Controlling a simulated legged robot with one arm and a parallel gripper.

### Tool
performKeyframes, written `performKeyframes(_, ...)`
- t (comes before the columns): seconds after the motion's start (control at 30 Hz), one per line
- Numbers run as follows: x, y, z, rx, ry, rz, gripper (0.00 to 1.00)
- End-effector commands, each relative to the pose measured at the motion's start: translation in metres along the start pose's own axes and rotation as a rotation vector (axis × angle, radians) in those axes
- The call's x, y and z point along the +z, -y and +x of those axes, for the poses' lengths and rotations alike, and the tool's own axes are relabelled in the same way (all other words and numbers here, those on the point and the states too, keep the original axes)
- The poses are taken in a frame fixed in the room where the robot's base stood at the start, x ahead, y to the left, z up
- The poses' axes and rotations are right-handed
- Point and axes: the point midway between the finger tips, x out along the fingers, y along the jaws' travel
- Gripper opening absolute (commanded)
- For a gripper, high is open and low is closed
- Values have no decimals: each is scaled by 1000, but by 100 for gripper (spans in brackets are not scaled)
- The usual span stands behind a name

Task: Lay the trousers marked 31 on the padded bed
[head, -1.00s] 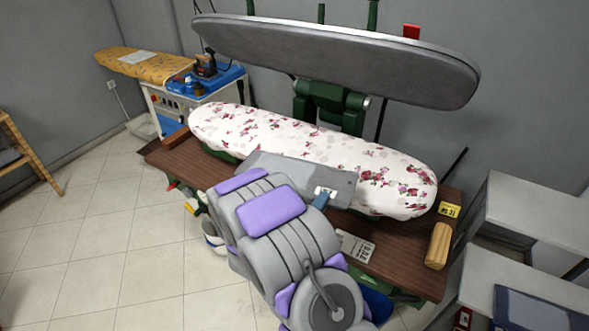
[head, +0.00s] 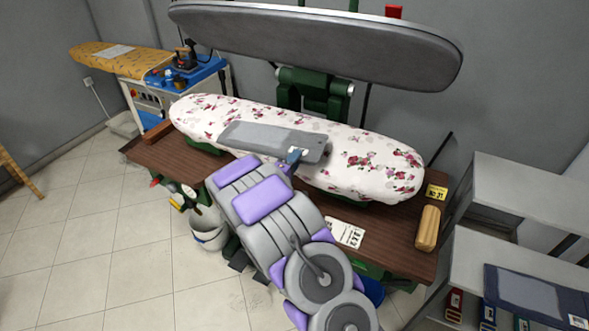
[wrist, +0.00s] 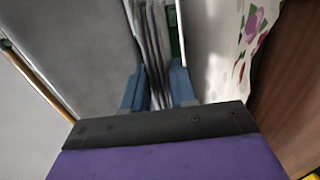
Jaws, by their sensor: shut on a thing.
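The grey folded trousers (head: 262,139) lie flat over the floral padded bed (head: 372,172) in the head view, along its middle and left part. In the wrist view, the blue fingers of my gripper (wrist: 158,90) are shut on the layered grey edge of the trousers (wrist: 151,45). Whether their full underside touches the bed cannot be told.
The grey upper press plate (head: 320,50) is raised above the bed. Shelves (head: 520,190) stand at the right.

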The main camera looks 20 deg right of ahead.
Motion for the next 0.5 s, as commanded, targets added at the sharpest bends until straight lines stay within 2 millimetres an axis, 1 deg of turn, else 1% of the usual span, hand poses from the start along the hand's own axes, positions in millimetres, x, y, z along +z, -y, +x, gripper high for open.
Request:
performKeyframes(0.1,1,18,0,0,0,1,0)
performKeyframes(0.2,0,30,0,1,-1,0,0)
performKeyframes(0.4,1,30,-1,0,-1,1,0)
performKeyframes(0.43,1,30,-1,-1,0,0,28)
performKeyframes(0.5,1,30,-1,-1,0,0,35)
